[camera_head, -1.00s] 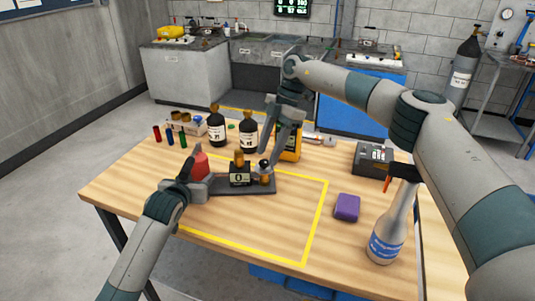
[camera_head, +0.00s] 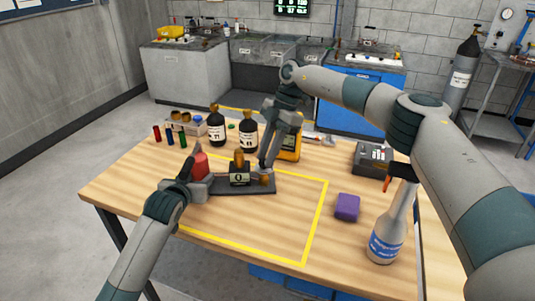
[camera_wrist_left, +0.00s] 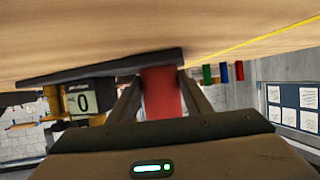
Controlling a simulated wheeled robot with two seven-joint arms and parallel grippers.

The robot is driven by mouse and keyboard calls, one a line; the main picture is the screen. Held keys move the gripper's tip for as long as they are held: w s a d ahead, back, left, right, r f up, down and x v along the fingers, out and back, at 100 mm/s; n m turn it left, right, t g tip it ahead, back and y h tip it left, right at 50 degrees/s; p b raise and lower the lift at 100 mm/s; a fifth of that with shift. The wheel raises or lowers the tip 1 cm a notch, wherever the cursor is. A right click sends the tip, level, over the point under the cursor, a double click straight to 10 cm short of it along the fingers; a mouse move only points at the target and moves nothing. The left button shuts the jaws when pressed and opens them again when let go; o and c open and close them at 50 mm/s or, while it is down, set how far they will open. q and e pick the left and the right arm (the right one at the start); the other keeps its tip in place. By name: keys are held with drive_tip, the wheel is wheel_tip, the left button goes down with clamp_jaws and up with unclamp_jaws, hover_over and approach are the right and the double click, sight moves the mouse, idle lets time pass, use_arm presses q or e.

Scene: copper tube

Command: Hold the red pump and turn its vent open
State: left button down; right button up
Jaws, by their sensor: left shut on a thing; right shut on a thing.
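The red pump (camera_head: 201,163) stands at the left end of a dark base plate (camera_head: 245,190) on the table. My left gripper (camera_head: 198,180) is shut on it, and the left wrist view shows the red body (camera_wrist_left: 162,93) between the two fingers. At the plate's right end is a small brass vent (camera_head: 265,180). My right gripper (camera_head: 266,168) comes down onto it from above, shut on its top, which the fingers mostly hide. A black gauge box reading 0 (camera_head: 240,178) with a brass top stands between them.
Dark bottles (camera_head: 216,130), small coloured tubes (camera_head: 170,136) and a yellow meter (camera_head: 290,148) stand behind the plate. A purple block (camera_head: 347,207), a spray bottle (camera_head: 387,232) and a grey device (camera_head: 373,160) are at right. The yellow-taped area in front is clear.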

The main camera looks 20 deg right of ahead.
drive_tip(key=shift+w, duration=0.1)
drive_tip(key=shift+w+a+n+g+h, duration=0.15)
drive_tip(key=shift+n+g+h, duration=0.25)
drive_tip(key=shift+n, duration=0.95)
drive_tip(key=shift+w+a+n+g+h, duration=0.15)
drive_tip(key=shift+n+g, duration=0.35)
drive_tip(key=shift+n, duration=0.85)
drive_tip(key=shift+d, duration=0.1)
drive_tip(key=shift+s, duration=0.1)
drive_tip(key=o, duration=1.1)
drive_tip(key=shift+r, duration=0.1)
wheel_tip(320, 180, up, 10)
drive_tip(key=shift+f, duration=0.1)
